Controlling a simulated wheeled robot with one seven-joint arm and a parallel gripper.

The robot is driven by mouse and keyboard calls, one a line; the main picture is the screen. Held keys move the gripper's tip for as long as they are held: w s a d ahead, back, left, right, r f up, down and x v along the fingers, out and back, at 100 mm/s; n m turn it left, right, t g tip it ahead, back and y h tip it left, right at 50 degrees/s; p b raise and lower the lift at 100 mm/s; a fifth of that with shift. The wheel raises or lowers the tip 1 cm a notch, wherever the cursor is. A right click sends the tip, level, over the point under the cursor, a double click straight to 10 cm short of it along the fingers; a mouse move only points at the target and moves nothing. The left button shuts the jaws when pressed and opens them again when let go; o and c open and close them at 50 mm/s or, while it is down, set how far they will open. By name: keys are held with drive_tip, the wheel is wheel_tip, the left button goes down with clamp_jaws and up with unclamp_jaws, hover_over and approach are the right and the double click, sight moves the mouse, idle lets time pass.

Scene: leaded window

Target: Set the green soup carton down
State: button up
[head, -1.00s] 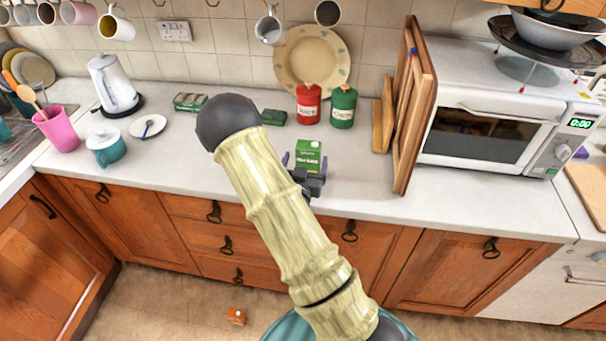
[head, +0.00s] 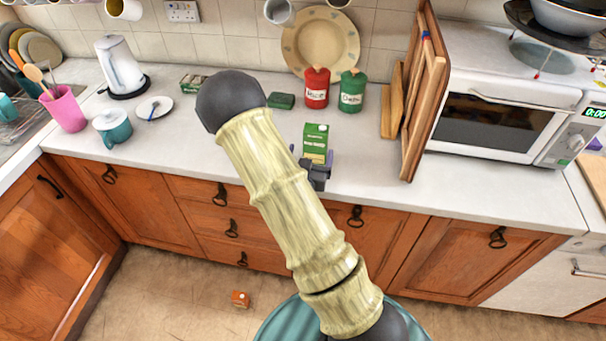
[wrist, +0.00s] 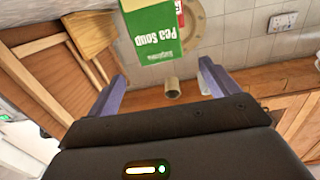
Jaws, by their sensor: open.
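The green soup carton (head: 316,143) stands upright on the white worktop, in front of the red and green canisters. In the wrist view the carton (wrist: 160,32) appears upside down, its "Pea Soup" label readable, beyond my fingertips. My gripper (head: 312,156) is at the near side of the carton, close to the worktop. In the wrist view my gripper (wrist: 162,74) is open, with a clear gap between the fingers and nothing held. The carton's foot is partly hidden by the gripper in the head view.
A red canister (head: 316,88) and a green canister (head: 350,92) stand behind the carton. Wooden boards (head: 424,100) lean to the right, beside the white microwave (head: 500,118). A dark green packet (head: 281,101) lies behind left.

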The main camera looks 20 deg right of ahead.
drive_tip(key=s+a+n+g+y, duration=0.2)
drive_tip(key=s+a+g+y, duration=0.3)
drive_tip(key=a+g+y, duration=0.25)
drive_tip(key=s+a+r+n+g+y, duration=0.1)
drive_tip(key=s+a+r+n+g, duration=0.1)
drive_tip(key=s, duration=0.4)
drive_tip(key=s+a+r+n+g+y, duration=0.1)
drive_tip(key=s+r+n+g, duration=0.1)
drive_tip(key=s, duration=0.4)
drive_tip(key=shift+s+a+r+n, duration=0.2)
drive_tip(key=shift+a+r+n, duration=0.15)
drive_tip(key=shift+r+n, duration=0.15)
